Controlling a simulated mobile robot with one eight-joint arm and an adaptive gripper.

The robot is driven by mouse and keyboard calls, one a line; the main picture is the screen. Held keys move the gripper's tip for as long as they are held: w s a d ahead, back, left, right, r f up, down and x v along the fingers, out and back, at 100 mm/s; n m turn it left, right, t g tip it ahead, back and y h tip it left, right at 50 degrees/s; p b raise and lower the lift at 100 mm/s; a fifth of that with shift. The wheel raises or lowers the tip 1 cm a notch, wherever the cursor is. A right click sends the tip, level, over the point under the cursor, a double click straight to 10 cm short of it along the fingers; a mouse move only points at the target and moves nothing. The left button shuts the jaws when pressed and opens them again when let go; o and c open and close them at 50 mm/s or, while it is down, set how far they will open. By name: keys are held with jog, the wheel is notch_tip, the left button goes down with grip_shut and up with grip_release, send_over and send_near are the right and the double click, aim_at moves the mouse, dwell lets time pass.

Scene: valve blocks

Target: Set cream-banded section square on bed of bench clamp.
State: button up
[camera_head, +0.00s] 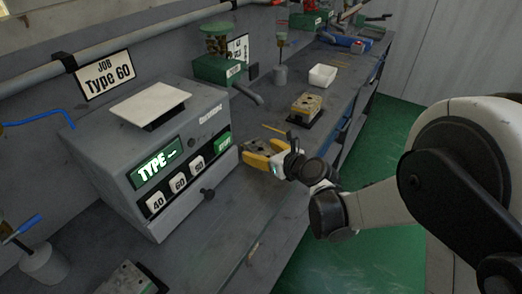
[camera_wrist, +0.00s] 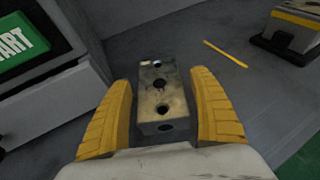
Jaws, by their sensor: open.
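My gripper (camera_head: 256,152) is open beside the grey box in the head view. In the wrist view its yellow fingers (camera_wrist: 161,88) stand on either side of a worn grey, cream-tinged block (camera_wrist: 149,98) with several dark holes. A gap shows at each side of the block. I cannot tell whether this block carries a cream band. A second block (camera_head: 308,104) with a yellowish band sits on a black pad further along the bench; it also shows in the wrist view (camera_wrist: 294,24). A green clamp-like device (camera_head: 219,69) stands behind the grey box; its bed is not clear.
The grey box (camera_head: 140,135) with a "TYPE" display and buttons stands close left of my gripper. A thin yellow strip (camera_wrist: 226,53) lies on the bench. Another block (camera_head: 128,279) is at lower left.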

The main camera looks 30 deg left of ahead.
jog(key=shift+r, duration=0.25)
jog(key=p+v, duration=0.3)
jog(key=v, duration=0.9)
jog(key=s+d+r+n+h, duration=0.1)
jog(key=d+r+n+h, duration=0.1)
jog(key=d+n, duration=0.3)
jog(key=s+d+r+n+t+h, duration=0.1)
jog(key=d+n, duration=0.4)
jog(key=d, duration=0.7)
jog(key=s+d+r+n+h, duration=0.2)
jog(key=d+r+n+h, duration=0.2)
jog(key=d, duration=0.5)
jog(key=shift+s+d+r+n+h, duration=0.3)
jog(key=shift+d+n+h, duration=0.15)
jog(key=shift+n, duration=0.55)
jog(key=shift+o, duration=0.6)
jog(key=s+d+n+h, duration=0.4)
jog(key=s+d+n, duration=0.3)
jog(key=d, duration=0.5)
jog(key=shift+s, duration=0.65)
